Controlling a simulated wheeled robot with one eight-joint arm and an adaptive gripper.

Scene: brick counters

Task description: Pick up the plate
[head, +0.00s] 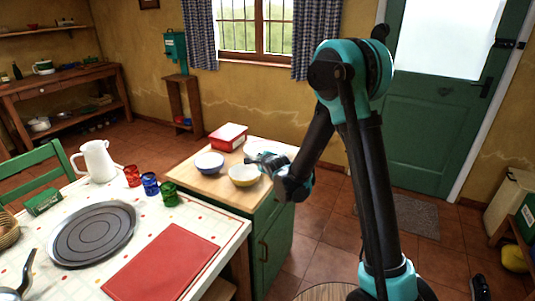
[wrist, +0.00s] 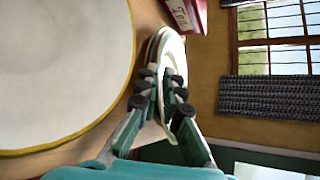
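The white plate (wrist: 176,50) lies ahead of my gripper in the wrist view, seen at a steep slant and partly covered by the fingers. In the head view the plate (head: 258,147) lies on the wooden top of the green cabinet, behind my gripper (head: 262,161). In the wrist view my gripper (wrist: 160,76) has its two dark-padded fingers a small gap apart, with white plate showing between and beside them. I cannot tell whether the pads touch the rim.
A yellow bowl (head: 243,176) sits just below my gripper and looms large in the wrist view (wrist: 60,70). A blue bowl (head: 209,164) and a red box (head: 228,137) stand to the left on the cabinet top (head: 190,180). Three colored cups stand on the nearby table.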

